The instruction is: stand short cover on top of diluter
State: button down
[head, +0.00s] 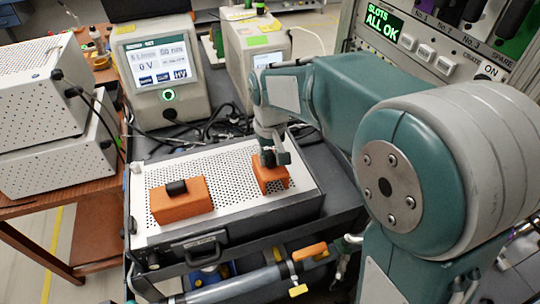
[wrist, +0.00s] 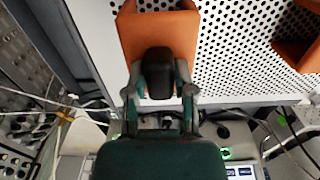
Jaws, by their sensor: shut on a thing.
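The short cover is a small orange box with a dark knob. It shows under my gripper in the head view (head: 270,181) and at the top middle of the wrist view (wrist: 158,28). My gripper (head: 268,157) points down, its fingers shut on the knob, as the wrist view also shows (wrist: 160,80). The cover is over the right part of a white perforated top (head: 225,159); I cannot tell whether it touches it. No readable label shows which unit is the diluter.
A longer orange cover (head: 181,206) with a black knob lies left on the perforated top. A screen unit (head: 160,68) and another instrument (head: 252,55) stand behind, with cables between. Stacked perforated boxes (head: 40,105) stand at left. A rack (head: 440,50) stands at right.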

jog(key=shift+c, duration=2.2)
grip_release()
jog(key=shift+f, duration=0.1)
notch_tip(320, 180, up, 12)
jog(key=s+d+f+m+t, duration=0.1)
jog(key=s+d+f+t, duration=0.1)
jog(key=s+d, duration=0.4)
jog(key=s+d+f+m+t, duration=0.1)
jog(key=s+d, duration=0.5)
jog(key=s, duration=0.7)
jog(key=m+t, duration=0.1)
jog(key=t, duration=0.1)
jog(key=shift+d+f+t, duration=0.3)
jog(key=shift+f, duration=0.1)
jog(key=shift+w, duration=0.1)
